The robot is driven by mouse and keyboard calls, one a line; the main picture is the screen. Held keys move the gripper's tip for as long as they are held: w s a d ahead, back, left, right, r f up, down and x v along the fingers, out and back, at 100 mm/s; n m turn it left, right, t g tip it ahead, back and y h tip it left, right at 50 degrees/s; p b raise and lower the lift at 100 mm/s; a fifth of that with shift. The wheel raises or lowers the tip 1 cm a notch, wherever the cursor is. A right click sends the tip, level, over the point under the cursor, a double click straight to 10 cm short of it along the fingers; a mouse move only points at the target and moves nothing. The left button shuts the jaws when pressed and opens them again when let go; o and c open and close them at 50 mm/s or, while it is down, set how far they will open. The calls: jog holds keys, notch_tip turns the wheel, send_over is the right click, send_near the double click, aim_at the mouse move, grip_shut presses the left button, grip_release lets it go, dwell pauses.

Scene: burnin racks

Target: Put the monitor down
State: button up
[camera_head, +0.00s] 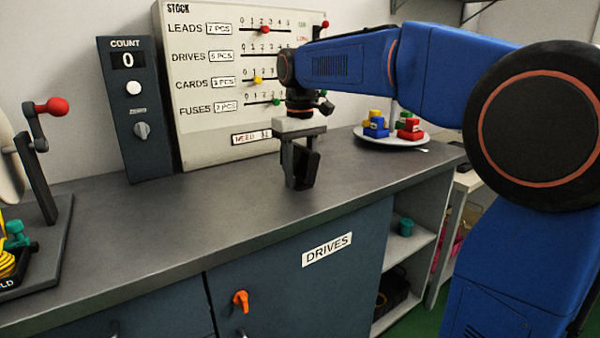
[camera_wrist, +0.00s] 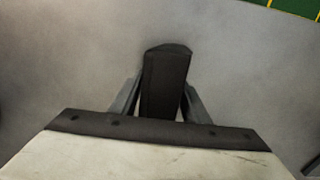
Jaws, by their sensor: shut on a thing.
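My gripper (camera_head: 296,178) points down over the grey worktop. It is shut on a small dark box-shaped thing, which I take to be the monitor (camera_head: 307,168). In the wrist view the monitor (camera_wrist: 166,82) stands out between the two grey fingers (camera_wrist: 160,105), and grey counter surface lies beyond it. Its lower end is close to the worktop; I cannot tell whether it touches. Its face and any markings are not visible.
The worktop (camera_head: 190,225) is clear around my gripper. Behind stand the stock board (camera_head: 215,130) and the count box (camera_head: 138,110). A plate (camera_head: 372,138) with coloured bricks is at the back right. A crank device (camera_head: 40,190) and tray are at the left. The worktop's front edge is near.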

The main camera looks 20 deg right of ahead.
jog(key=o, duration=1.4)
jog(key=shift+c, duration=0.2)
notch_tip(320, 180, up, 12)
jog(key=shift+r, duration=0.1)
